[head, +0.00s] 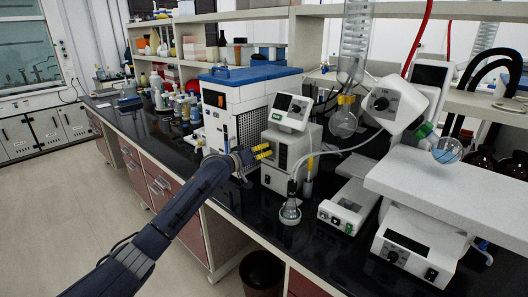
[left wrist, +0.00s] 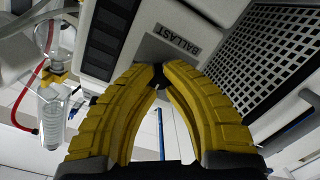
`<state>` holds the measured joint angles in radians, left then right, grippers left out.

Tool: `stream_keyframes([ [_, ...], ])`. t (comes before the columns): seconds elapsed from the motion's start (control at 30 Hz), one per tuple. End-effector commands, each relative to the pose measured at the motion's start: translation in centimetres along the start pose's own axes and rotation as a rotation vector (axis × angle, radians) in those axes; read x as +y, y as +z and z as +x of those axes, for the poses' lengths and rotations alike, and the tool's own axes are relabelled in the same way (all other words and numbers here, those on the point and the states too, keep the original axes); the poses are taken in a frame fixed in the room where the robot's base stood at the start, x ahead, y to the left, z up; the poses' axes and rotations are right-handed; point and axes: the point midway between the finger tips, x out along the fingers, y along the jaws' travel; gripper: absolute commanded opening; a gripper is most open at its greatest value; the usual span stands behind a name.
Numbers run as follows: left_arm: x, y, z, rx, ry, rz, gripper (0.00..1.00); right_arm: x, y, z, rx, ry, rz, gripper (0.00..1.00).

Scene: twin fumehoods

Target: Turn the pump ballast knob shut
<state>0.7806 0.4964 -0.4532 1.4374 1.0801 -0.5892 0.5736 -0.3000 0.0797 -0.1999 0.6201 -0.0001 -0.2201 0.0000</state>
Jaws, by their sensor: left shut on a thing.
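The pump is a white box (head: 276,170) with a tilted display head on top, standing on the dark bench in the head view. Its white casing (left wrist: 222,12) fills the upper part of the left wrist view, with a grey plate marked BALLAST (left wrist: 175,40). My left gripper (head: 263,151) reaches the pump's left side; its yellow fingers also show in the left wrist view (left wrist: 160,76). They are shut on the small dark ballast knob (left wrist: 158,73), which is mostly hidden between the fingertips. The knob's turn angle cannot be told. My right gripper is not in view.
A blue-and-white cooling unit with a dark grille (head: 250,128) stands close to the left of the pump. A glass flask (head: 290,212) with tubing stands in front of the pump. A rotary evaporator (head: 395,104) is to the right. Open floor (head: 70,205) lies at the left.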

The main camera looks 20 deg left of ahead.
Motion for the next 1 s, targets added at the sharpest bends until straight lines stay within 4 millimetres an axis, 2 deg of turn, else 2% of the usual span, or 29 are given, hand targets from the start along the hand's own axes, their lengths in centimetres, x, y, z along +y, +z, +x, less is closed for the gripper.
stream_keyframes([
  [0.03, -0.1, 0.6, 0.1, -0.009, -0.001, -0.001, 0.00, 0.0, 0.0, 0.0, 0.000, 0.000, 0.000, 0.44],
  [0.2, -0.1, 0.6, 0.1, -0.009, -0.001, 0.000, 0.00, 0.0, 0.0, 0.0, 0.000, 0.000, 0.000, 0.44],
  [0.23, -0.1, 0.6, 0.1, -0.009, -0.001, 0.000, 0.11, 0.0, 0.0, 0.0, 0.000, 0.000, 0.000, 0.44],
  [0.53, 0.0, 0.3, 0.0, -0.004, 0.000, 0.001, 0.45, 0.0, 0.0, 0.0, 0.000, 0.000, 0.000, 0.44],
  [0.83, 0.0, 0.1, -0.1, -0.002, 0.000, 0.002, 0.46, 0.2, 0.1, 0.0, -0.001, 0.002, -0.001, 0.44],
  [1.0, -0.1, 0.1, -1.6, -0.001, -0.001, 0.003, 0.46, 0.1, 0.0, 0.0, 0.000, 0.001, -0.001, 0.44],
])
